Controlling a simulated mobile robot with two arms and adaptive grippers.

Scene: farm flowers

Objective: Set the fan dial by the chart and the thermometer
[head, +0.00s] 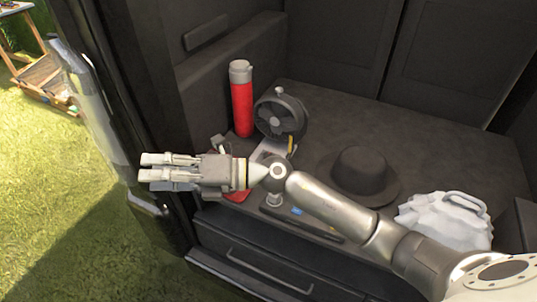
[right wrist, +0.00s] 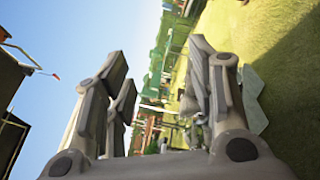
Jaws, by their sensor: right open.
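A dark round fan (head: 281,115) stands on the dark cargo surface. A white sheet (head: 267,150) lies in front of it, partly hidden by my arm; I cannot tell whether it is the chart. A small yellow item (head: 291,145) is beside the sheet; I cannot tell what it is. No dial or thermometer can be made out. My right gripper (head: 150,171) is open, left of the fan and near the doorway, pointing left with nothing between its fingers. In the right wrist view its fingers (right wrist: 160,78) stand apart against grass and sky. My left gripper is out of view.
A red bottle with a grey cap (head: 241,100) stands left of the fan. A dark brimmed hat (head: 362,172) and a white bag (head: 446,218) sit to the right. A red item (head: 238,196) lies under my gripper arm. A drawer (head: 262,262) is below; grass (head: 60,200) lies outside left.

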